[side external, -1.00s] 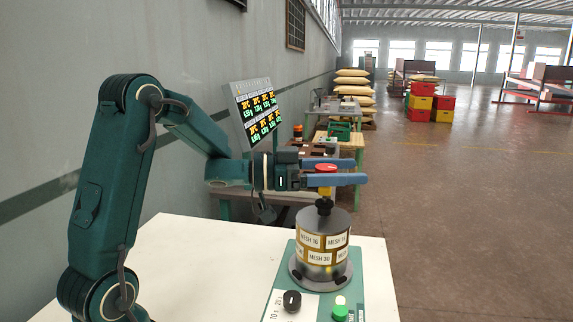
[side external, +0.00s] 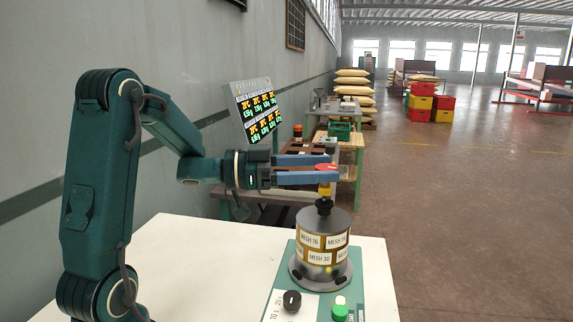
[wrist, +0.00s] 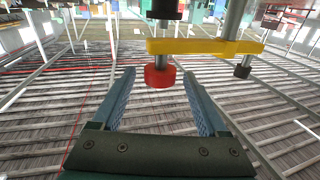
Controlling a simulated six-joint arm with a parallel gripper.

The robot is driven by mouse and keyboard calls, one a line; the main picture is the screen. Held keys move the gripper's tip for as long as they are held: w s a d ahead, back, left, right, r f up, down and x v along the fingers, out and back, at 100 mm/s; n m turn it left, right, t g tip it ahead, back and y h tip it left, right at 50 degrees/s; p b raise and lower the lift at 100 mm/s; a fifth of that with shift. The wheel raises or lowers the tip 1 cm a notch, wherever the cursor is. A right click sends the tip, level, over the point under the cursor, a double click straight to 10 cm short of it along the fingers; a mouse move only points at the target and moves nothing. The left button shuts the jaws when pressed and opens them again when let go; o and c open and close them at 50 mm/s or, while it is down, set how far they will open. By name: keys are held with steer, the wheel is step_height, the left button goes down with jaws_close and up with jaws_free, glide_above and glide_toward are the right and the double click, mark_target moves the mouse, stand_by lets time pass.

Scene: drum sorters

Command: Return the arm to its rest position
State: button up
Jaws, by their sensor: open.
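My gripper (side external: 332,168) is level, with two long blue fingers pointing right in the side view. The fingers are apart with nothing held between them. They also show in the wrist view (wrist: 158,85), spread to either side. The sieve drum (side external: 323,247), a grey cylinder with "MESH" labels, stands upright on a green base plate (side external: 291,257). Its black top knob and a yellow clamp piece (side external: 325,190) rise to the fingertips. A red knob (side external: 326,167) shows at the fingertips; in the wrist view the red knob (wrist: 159,76) sits beyond the finger gap, under a yellow bar (wrist: 205,47).
The white table (side external: 190,262) has bare room left of the drum. A black dial (side external: 292,300) and green button (side external: 340,311) sit in front of the drum. A display panel (side external: 257,112) stands behind my gripper, close to the grey wall. Benches and sacks are farther back.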

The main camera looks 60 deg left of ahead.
steer(key=shift+m+t+y, duration=0.4)
steer(key=shift+m+t, duration=0.3)
steer(key=r, duration=0.1)
steer(key=w+d+r, duration=0.1)
steer(key=r, duration=0.1)
steer(key=w+r, duration=0.1)
steer(key=shift+w+d+r, duration=0.25)
steer(key=shift+d+r, duration=0.05)
steer(key=shift+d, duration=0.05)
steer(key=a+r+n+y, duration=0.2)
steer(key=a+n+y, duration=0.2)
steer(key=n+y, duration=0.55)
steer(key=s+d+f+g, duration=0.4)
steer(key=s+f, duration=0.4)
steer(key=s, duration=0.2)
steer(key=s+d+f+m+g, duration=0.1)
steer(key=s+d+f+g, duration=0.4)
steer(key=s, duration=0.6)
step_height(320, 180, down, 3)
steer(key=shift+r+g+h, duration=0.1)
steer(key=shift+g+h, duration=0.35)
steer(key=shift+g, duration=0.75)
steer(key=shift+m, duration=0.25)
